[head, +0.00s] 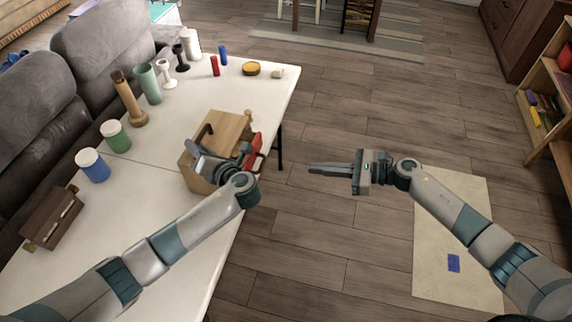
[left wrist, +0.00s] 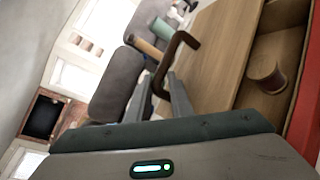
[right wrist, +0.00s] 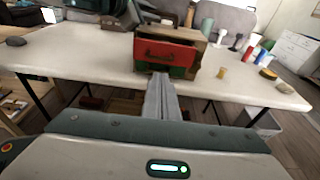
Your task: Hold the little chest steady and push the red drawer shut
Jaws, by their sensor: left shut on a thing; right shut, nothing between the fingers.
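The little chest (head: 228,128) is a wooden box near the table's right edge, with a dark brown handle (left wrist: 178,55) on top. Its red drawer (head: 253,150) sticks out on the right side. In the left wrist view the drawer is partly open, with a round wooden piece (left wrist: 267,75) inside. The right wrist view shows the red drawer front (right wrist: 166,54) above a green drawer front (right wrist: 176,71). My left gripper (head: 196,146) is shut on the handle. My right gripper (head: 312,169) is shut and empty, right of the chest and apart from it, its fingers pointing towards it.
The white table (head: 150,200) also bears a green jar (head: 116,137), a blue jar (head: 93,168), a wooden box (head: 52,217) and several small things towards the back. A grey sofa (head: 95,55) stands along its left. The floor right of the table is open, with a beige mat (head: 445,200).

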